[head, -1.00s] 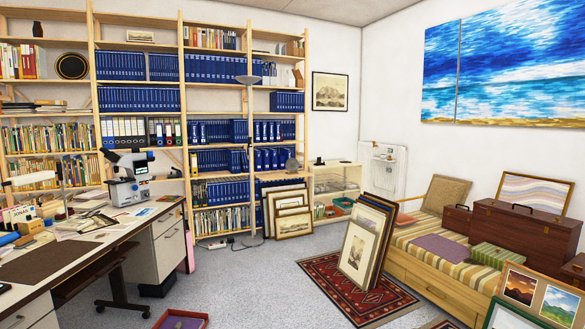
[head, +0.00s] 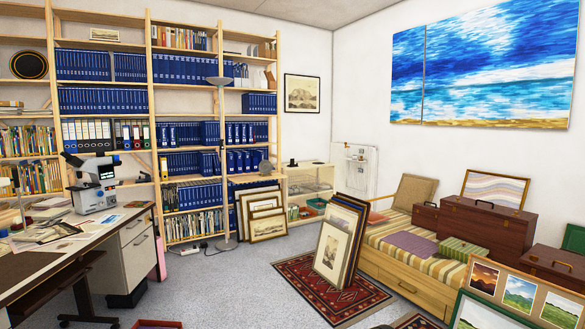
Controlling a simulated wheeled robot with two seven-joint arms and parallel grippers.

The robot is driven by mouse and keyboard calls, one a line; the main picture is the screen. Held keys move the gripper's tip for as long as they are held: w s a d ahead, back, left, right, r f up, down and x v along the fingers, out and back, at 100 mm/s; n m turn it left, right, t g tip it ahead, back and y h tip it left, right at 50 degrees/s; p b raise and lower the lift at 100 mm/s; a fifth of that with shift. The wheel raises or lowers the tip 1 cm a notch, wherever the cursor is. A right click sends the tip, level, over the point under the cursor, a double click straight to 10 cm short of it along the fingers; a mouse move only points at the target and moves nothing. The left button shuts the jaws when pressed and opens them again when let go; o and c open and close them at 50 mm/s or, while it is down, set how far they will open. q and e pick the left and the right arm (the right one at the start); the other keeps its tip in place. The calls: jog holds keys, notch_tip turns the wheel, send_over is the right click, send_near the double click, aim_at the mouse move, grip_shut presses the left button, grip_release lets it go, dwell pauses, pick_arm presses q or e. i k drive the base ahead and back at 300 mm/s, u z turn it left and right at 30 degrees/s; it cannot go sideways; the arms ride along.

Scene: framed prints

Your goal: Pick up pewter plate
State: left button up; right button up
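I cannot pick out a pewter plate with certainty. A small grey rounded object (head: 265,167) stands at the right end of the bookshelf's lower shelves, near blue binders; it is too small to tell whether it is a plate. A dark round disc with a gold-coloured ring (head: 29,65) stands upright on a shelf at the far left. Neither of my grippers is in the head view.
A cluttered desk (head: 132,216) with a microscope (head: 96,181) fills the left. A tall wooden bookshelf (head: 150,100) lines the back wall. Framed prints (head: 334,250) lean on a red rug (head: 290,268). A striped daybed (head: 400,240) stands right. Grey floor (head: 225,285) is clear in the middle.

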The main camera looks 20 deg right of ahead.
aim_at(265, 166)
jog(key=z, duration=0.55)
jog(key=k, duration=0.65)
jog(key=z, duration=0.3)
jog(key=i, duration=2)
jog(key=u, duration=0.65)
jog(key=i, duration=2.65)
jog(key=u, duration=0.25)
jog(key=i, duration=2.6)
jog(key=z, duration=0.2)
jog(key=i, duration=1.55)
jog(key=z, duration=0.1)
